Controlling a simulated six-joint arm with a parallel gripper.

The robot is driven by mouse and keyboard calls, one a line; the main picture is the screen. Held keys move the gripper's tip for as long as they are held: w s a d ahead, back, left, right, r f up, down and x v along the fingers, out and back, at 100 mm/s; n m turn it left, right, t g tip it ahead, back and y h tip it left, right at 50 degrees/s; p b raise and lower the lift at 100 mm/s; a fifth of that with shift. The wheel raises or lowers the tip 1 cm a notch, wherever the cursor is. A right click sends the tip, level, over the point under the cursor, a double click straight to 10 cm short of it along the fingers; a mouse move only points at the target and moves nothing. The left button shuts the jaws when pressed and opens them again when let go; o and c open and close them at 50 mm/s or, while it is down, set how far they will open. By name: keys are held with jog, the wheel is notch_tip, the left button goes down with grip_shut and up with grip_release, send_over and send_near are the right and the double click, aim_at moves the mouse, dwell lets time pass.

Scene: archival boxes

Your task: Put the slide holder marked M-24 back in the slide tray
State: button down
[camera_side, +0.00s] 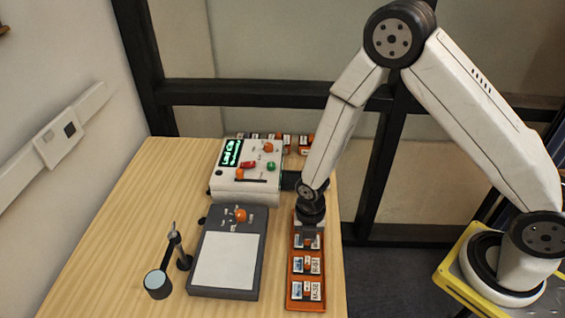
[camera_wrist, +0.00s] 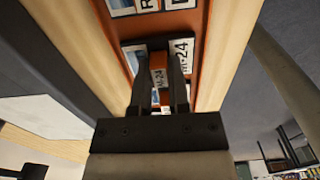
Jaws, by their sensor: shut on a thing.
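The M-24 slide holder (camera_wrist: 184,57) is dark-edged with a white label and an orange middle, and shows at the fingertips in the wrist view. My gripper (camera_wrist: 158,68) is shut on its middle, where a small M-24 mark shows between the fingers. The orange slide tray (camera_side: 290,292) is long and narrow and stands at the right of the table in the side view. My gripper (camera_side: 308,232) points down over its far part. The holder is at the tray, but I cannot tell whether it is seated or just above.
Other labelled holders (camera_side: 305,290) sit in the near part of the tray. A light panel (camera_side: 224,262) stands to its left, with a magnifier (camera_side: 158,284) beyond. A white control box (camera_side: 245,185) with a green display is behind. The table's right edge is close to the tray.

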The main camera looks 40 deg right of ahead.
dwell(0.3)
jog(key=c, duration=0.5)
grip_release()
jog(key=shift+r, duration=0.1)
jog(key=shift+r, duration=3.4)
